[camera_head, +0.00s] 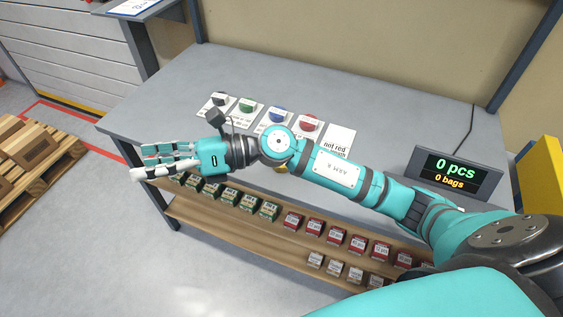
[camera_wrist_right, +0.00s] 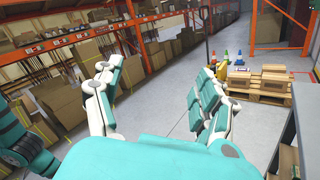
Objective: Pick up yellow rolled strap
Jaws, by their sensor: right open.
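A small yellow piece (camera_head: 282,169), which may be the yellow rolled strap, shows just below my right forearm near the table's front edge. The forearm hides most of it, so its shape is unclear. My right gripper (camera_head: 152,162) is open and empty at the table's front left edge, to the left of the yellow piece and apart from it. My left gripper is in neither view.
A display (camera_head: 455,172) reads 0 pcs, 0 bags. Small boxes (camera_head: 337,235) line the shelf below. The table's left part is clear.

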